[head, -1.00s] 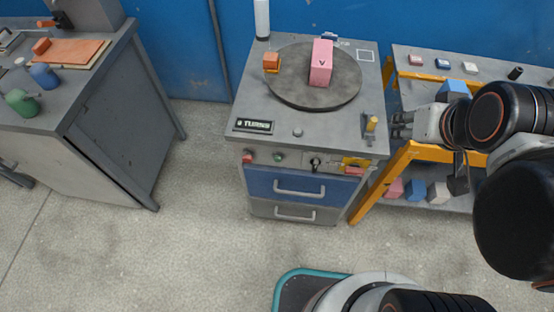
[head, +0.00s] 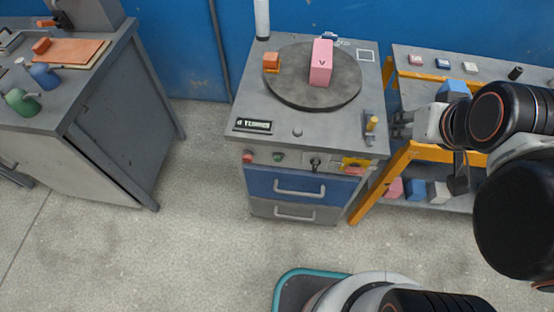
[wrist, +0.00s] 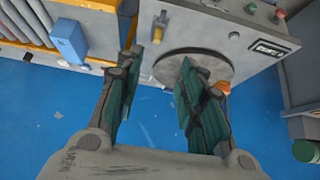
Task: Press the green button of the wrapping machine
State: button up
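The wrapping machine (head: 215,125) is a grey cabinet with a round dark turntable (head: 290,92) on top. Its green button (head: 278,157) is on the front panel, right of a red button (head: 248,158); the green button also shows at the top of the wrist view (wrist: 250,8). A pink box (head: 320,70) marked V and an orange block (head: 271,60) are on the turntable. My gripper (head: 397,126) is right of the machine, partly hidden by its own wrist. In the wrist view my gripper (wrist: 160,65) has its fingers spread, with nothing between them.
A yellow-framed shelf (head: 408,150) with several small boxes stands right of the machine, close under my arm. A yellow-tipped lever (head: 371,124) rises at the top's right edge. A grey workbench (head: 120,100) is at left.

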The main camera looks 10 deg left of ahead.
grip_shut()
dwell(1.1)
